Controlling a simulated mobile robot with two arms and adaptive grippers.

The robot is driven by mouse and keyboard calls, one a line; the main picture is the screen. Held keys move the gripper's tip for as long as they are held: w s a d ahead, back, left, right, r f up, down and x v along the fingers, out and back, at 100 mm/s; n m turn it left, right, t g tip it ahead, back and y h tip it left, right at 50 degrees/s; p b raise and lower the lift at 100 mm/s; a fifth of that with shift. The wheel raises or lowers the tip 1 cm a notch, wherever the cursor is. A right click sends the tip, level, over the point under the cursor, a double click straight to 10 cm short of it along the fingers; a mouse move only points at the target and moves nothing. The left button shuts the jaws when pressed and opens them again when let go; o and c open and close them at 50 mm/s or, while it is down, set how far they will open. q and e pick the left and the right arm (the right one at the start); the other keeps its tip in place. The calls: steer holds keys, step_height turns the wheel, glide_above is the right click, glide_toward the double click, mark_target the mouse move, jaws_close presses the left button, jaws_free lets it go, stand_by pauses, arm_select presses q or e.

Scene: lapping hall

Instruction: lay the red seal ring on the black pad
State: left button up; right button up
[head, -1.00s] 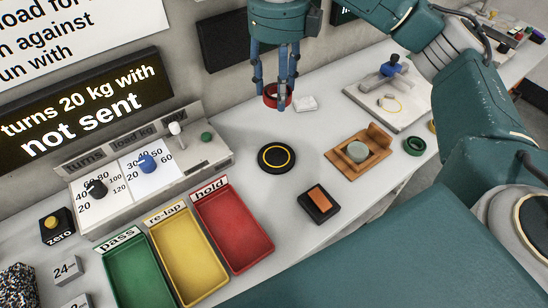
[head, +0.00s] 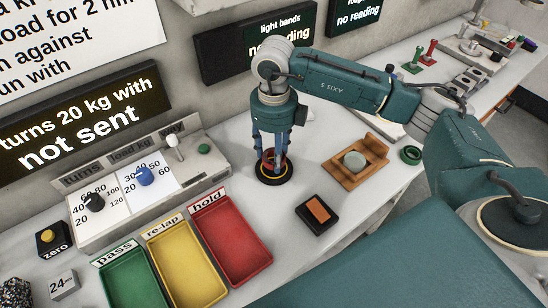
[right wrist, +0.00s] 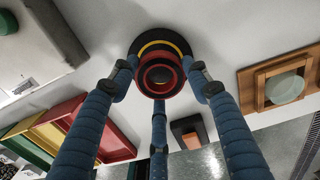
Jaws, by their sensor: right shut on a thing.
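The red seal ring (head: 267,157) is between the fingers of my right gripper (head: 270,165), which is shut on it. The black pad (head: 272,182) is a round black disc with a yellow circle, lying on the bench directly below the ring. In the right wrist view the ring (right wrist: 159,61) overlaps the pad (right wrist: 160,33), slightly toward the picture's lower side, with the fingers around it. Whether the ring touches the pad I cannot tell. The fingers hide part of both in the head view. My left gripper is not in view.
Green, yellow and red trays (head: 232,240) stand at the front left. A black block with an orange top (head: 318,210) lies right of the pad. A wooden holder with a pale disc (head: 355,162) and a green ring (head: 410,155) are farther right. The control panel (head: 150,190) is left.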

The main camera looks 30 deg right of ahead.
step_height(320, 180, down, 3)
steer(key=shift+r, duration=0.2)
steer(key=shift+f, duration=0.25)
steer(key=o, duration=1.2)
steer(key=shift+c, duration=0.2)
steer(key=shift+r, duration=0.1)
steer(key=shift+r, duration=0.2)
step_height(320, 180, up, 12)
steer(key=b, duration=0.1)
steer(key=shift+b, duration=0.3)
